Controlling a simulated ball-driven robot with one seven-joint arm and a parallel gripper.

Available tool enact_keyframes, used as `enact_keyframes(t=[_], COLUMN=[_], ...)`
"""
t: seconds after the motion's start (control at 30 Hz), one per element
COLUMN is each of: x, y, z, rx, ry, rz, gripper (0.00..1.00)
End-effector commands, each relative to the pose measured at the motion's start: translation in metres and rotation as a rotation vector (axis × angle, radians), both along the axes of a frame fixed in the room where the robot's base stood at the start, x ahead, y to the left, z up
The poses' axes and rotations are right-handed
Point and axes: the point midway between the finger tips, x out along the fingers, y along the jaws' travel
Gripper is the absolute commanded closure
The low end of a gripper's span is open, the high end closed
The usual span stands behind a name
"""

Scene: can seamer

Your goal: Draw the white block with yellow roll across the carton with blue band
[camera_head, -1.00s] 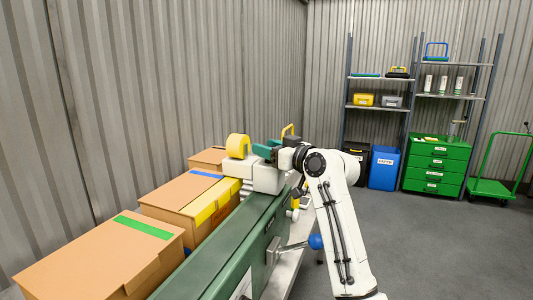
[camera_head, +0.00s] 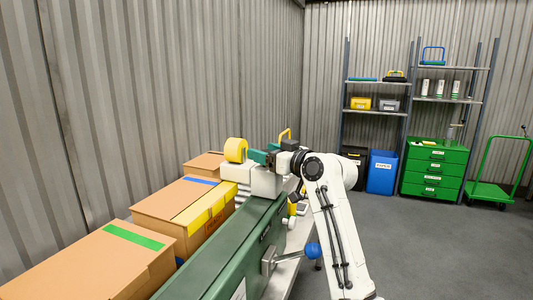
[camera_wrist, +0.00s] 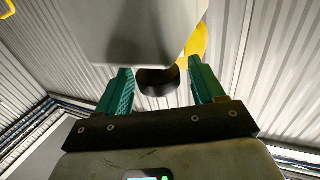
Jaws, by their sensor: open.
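The white block (camera_head: 264,183) with the yellow roll (camera_head: 235,150) stands at the far end of the green rail. The carton with blue band (camera_head: 165,204) lies left of the rail, nearer than the block. Its blue band (camera_head: 201,181) crosses the top, and a yellow strip (camera_head: 205,209) runs along its right edge. My gripper (camera_head: 262,154) is open at the block's top, right of the roll. In the wrist view, the teal fingers (camera_wrist: 158,88) stand either side of a dark round part (camera_wrist: 158,80) below the white block (camera_wrist: 145,30). Contact is unclear.
A carton with a green band (camera_head: 95,262) is in front, and another carton (camera_head: 203,164) stands behind. The green rail (camera_head: 225,245) runs beside them, with a blue-knobbed lever (camera_head: 312,250) on its right. Shelves and a green drawer cabinet (camera_head: 434,170) stand far back. Open floor is at right.

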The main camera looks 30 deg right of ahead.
Motion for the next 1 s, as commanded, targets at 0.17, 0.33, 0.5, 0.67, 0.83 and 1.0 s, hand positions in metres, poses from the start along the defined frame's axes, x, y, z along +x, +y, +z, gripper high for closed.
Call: enact_keyframes(t=[0.17,0.33,0.5,0.67,0.83,1.0], x=[-0.007,-0.033,-0.066,-0.09,-0.103,-0.105], y=[-0.002,-0.009,-0.017,-0.023,-0.025,-0.026], z=[0.0,-0.002,-0.001,-0.001,-0.001,-0.001], rx=[0.0,0.0,-0.001,-0.001,0.0,0.0], ry=[-0.002,-0.002,-0.002,-0.001,0.0,0.001], rz=[-0.001,-0.002,-0.003,-0.002,-0.001,0.0], gripper=[0.32,0.32,0.32,0.32,0.32,0.32])
